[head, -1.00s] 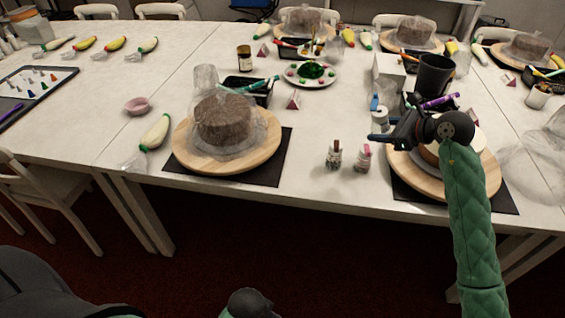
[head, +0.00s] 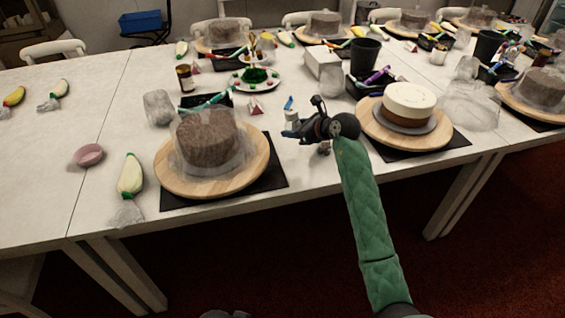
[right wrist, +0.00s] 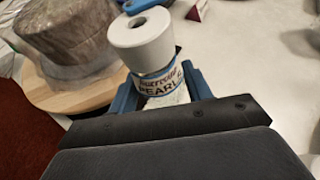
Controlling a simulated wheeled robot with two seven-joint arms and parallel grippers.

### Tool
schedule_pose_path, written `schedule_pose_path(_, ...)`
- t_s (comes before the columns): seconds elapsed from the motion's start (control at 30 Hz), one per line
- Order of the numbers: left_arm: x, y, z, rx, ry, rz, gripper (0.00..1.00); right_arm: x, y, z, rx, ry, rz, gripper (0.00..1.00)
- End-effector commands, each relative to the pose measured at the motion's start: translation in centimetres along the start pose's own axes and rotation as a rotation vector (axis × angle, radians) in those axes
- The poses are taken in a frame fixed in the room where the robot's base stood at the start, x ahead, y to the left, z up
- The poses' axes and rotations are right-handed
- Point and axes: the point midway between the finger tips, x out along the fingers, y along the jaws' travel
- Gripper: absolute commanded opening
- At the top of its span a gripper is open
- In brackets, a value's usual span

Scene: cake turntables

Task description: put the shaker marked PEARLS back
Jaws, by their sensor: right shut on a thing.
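The PEARLS shaker (right wrist: 160,84) has a white cap and a label reading PEARLS in the right wrist view. My right gripper (right wrist: 160,95) is shut around its labelled body. In the head view the right gripper (head: 299,124) is between the two front turntables, with the white shaker top (head: 291,116) showing at its jaws. Whether the shaker touches the table cannot be told. Another small bottle (head: 324,148) shows partly below the gripper, mostly hidden by it.
A wrapped brown cake stands on a wooden turntable (head: 172,181) at left. A cream-topped cake (head: 408,104) stands on the turntable at right. A black tray (head: 372,88) with coloured pens and a white box (head: 323,63) lie behind the gripper. Bare table lies near the front edge.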

Motion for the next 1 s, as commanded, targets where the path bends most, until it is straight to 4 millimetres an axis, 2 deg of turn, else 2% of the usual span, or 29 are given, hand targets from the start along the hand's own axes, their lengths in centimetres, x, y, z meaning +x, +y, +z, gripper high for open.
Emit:
schedule_pose_path(0.37,-0.4,0.0,-0.3,-0.003,0.011,0.001,0.43,0.5,-0.2,-1.3,0.125,-0.062,-0.015,0.21)
schedule_pose_path(0.6,-1.6,-0.6,-0.2,-0.009,-0.013,-0.015,0.43,2.2,0.3,-4.7,0.128,-0.064,-0.013,0.21)
schedule_pose_path(0.87,-2.1,-0.9,-0.1,-0.012,-0.026,-0.025,0.43,3.2,0.5,-6.7,0.126,-0.064,-0.014,0.21)
schedule_pose_path(1.0,-2.7,-1.1,0.0,-0.014,-0.038,-0.032,0.43,4.1,0.7,-8.4,0.128,-0.064,-0.013,0.21)
